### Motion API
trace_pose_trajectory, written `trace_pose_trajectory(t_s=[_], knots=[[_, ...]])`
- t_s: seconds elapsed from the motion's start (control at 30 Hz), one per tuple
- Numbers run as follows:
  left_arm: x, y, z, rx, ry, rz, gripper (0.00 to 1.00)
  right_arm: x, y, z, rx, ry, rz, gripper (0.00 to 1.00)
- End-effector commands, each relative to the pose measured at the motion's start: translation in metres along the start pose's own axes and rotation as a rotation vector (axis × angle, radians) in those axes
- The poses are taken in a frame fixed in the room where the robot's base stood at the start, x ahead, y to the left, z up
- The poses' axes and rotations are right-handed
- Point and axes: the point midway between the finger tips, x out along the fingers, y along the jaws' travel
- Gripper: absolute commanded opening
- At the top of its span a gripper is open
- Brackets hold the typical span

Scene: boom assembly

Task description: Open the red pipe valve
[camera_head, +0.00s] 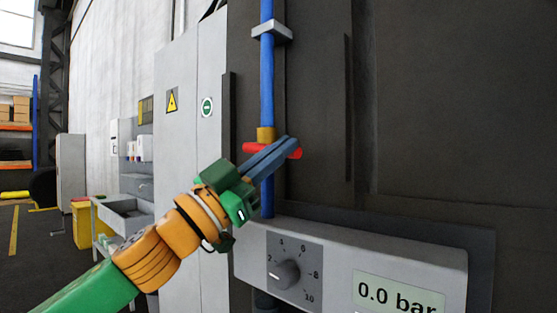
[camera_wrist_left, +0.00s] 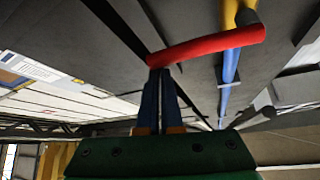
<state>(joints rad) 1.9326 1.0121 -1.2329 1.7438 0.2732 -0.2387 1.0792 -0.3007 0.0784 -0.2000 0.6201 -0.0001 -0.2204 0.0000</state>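The red valve handle (camera_head: 252,148) is a bar lying across a blue vertical pipe (camera_head: 267,75), just below a yellow-brown fitting (camera_head: 265,134). My left gripper (camera_head: 288,146) reaches up to it from the lower left, its blue fingers crossing in front of the handle's right part. In the left wrist view, the red handle (camera_wrist_left: 208,46) runs above the fingertips (camera_wrist_left: 158,72), which are at its left end. The fingers lie close together, with no handle visible between them. Contact with the handle is hard to tell. My right gripper is not in view.
A grey panel (camera_head: 440,258) below the pipe carries a dial (camera_head: 286,274) and a display (camera_head: 398,293) reading 0.0 bar. A bracket (camera_head: 272,31) holds the pipe above. A dark wall stands behind and to the right. A pale cabinet (camera_head: 180,130) stands left.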

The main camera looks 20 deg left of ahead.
Motion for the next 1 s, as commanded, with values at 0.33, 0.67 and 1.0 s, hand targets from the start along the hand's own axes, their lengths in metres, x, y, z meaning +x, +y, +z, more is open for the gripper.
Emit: trace_pose_trajectory(t_s=[0.33, 0.67, 1.0], knots=[[-0.0081, -0.0008, 0.0211, 0.0, -0.003, -0.003, 0.0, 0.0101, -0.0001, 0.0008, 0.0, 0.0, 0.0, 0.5], [-0.0077, 0.0, 0.0207, 0.002, -0.003, -0.002, 0.0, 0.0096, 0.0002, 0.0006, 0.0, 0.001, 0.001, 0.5], [-0.0063, 0.0043, 0.021, 0.01, -0.002, 0.005, 0.0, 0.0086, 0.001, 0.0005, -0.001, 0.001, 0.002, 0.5]])
